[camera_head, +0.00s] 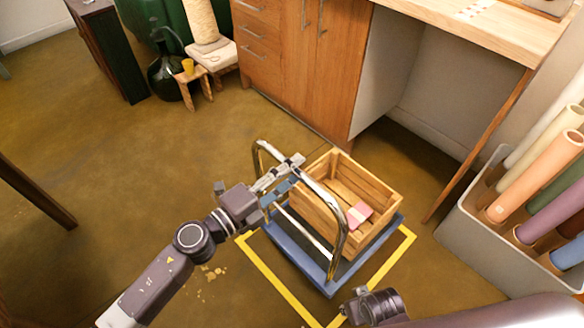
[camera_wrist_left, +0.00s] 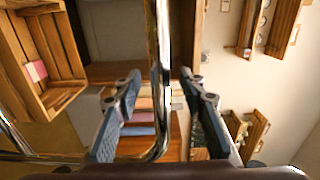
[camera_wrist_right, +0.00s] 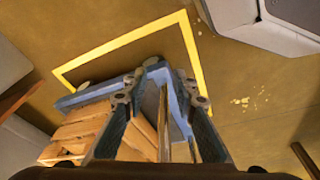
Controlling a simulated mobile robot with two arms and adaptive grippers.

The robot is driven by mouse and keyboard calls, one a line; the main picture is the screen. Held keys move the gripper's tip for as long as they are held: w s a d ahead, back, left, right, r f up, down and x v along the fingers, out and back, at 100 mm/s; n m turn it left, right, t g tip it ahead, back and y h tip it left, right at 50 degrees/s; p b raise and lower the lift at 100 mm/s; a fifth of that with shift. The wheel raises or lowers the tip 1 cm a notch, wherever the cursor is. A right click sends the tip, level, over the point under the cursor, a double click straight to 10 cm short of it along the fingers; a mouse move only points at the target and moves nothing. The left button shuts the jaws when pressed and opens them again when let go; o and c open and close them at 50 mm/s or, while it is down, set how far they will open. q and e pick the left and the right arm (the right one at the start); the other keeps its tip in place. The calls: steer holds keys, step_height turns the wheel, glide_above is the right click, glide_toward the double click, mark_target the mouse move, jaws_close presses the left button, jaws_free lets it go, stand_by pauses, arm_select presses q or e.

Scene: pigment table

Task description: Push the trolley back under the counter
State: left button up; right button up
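The trolley has a blue deck (camera_head: 318,276) and a bent chrome handle (camera_head: 338,230). A wooden crate (camera_head: 377,178) with a pink-and-white block (camera_head: 359,214) stands on it. The trolley is on the floor in front of the counter (camera_head: 478,32), whose open bay (camera_head: 430,112) is behind it. My left gripper (camera_head: 292,168) is at the handle's top bar. In the left wrist view its fingers (camera_wrist_left: 160,90) are spread on either side of the chrome bar, not visibly closed on it. My right gripper (camera_head: 362,296) is low by the deck's near corner; its fingers (camera_wrist_right: 154,78) are apart and empty.
A wooden cabinet (camera_head: 290,55) borders the bay on the left, a slanted wooden leg (camera_head: 478,145) on the right. A grey bin (camera_head: 470,225) of coloured rolls stands at right.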

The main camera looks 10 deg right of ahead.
arm_select(q)
steer(key=shift+w+d, duration=0.3)
steer(key=shift+d, duration=0.15)
jaws_close()
stand_by(0.3)
